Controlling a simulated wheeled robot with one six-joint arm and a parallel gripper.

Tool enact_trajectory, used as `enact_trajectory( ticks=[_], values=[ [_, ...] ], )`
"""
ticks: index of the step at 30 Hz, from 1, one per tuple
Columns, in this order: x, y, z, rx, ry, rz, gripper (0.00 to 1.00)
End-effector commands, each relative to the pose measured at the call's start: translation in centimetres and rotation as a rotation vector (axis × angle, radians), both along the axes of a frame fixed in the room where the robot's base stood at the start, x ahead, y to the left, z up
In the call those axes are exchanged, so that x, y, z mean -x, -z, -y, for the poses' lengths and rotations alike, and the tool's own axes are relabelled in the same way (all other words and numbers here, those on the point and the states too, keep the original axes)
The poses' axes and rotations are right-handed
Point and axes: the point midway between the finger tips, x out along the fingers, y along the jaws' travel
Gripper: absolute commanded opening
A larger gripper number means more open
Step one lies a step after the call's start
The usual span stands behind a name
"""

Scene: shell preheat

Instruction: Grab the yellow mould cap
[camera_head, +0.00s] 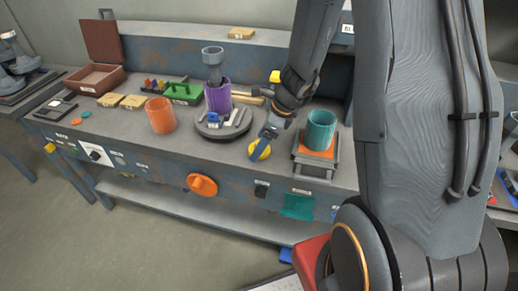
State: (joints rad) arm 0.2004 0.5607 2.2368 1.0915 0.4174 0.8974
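A round yellow disc, which looks like the yellow mould cap (264,154), lies at the front edge of the bench, left of the teal cylinder. My gripper (256,152) reaches down over it from the upper right. The fingers cover part of the disc. They are small in this view, so I cannot tell whether they are open or shut, or whether they touch the disc.
A teal cylinder (320,130) stands on an orange plate on a small metal stand (316,165) right of my gripper. Farther left is an orange cylinder (160,115). An orange knob (202,185) sticks out of the bench front.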

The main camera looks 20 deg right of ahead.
Motion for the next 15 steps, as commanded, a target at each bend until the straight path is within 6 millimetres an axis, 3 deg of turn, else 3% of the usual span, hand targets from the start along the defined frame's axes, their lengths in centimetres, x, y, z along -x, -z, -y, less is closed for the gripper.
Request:
enact_trajectory(
  ticks=[10, 15],
  values=[
    [-0.16, 0.82, -0.34, 0.001, -0.003, 0.000, 0.77],
    [-0.14, 0.81, -0.35, 0.001, -0.003, 0.000, 0.48]
  ],
)
